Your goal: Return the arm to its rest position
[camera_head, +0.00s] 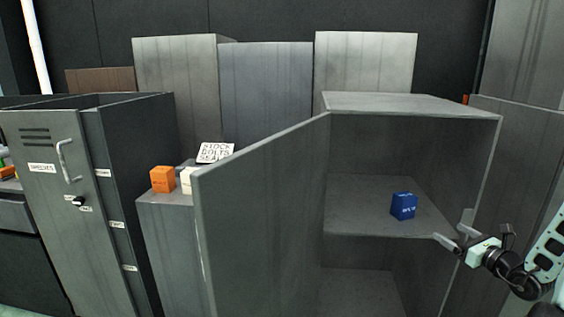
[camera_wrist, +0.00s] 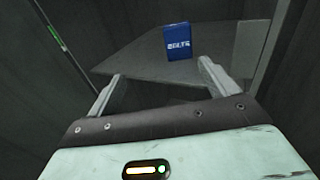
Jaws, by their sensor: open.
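My gripper (camera_head: 457,230) is at the right of the head view, in front of the right side of an open cabinet (camera_head: 482,120). Its two fingers are spread apart with nothing between them. In the wrist view, my gripper (camera_wrist: 160,88) points into the cabinet. A blue box (camera_head: 403,206) with white lettering stands upright on the cabinet's middle shelf (camera_head: 360,210), beyond the fingertips and apart from them. The blue box also shows in the wrist view (camera_wrist: 177,42), its label reading like "BOLTS". My arm comes in from the right edge of the head view.
The cabinet's door (camera_head: 265,210) stands open toward me on the left. Behind it, an orange box (camera_head: 162,179), a white box (camera_head: 186,180) and a sign (camera_head: 215,152) sit on a lower grey cabinet. A locker (camera_head: 60,200) with a handle stands at left.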

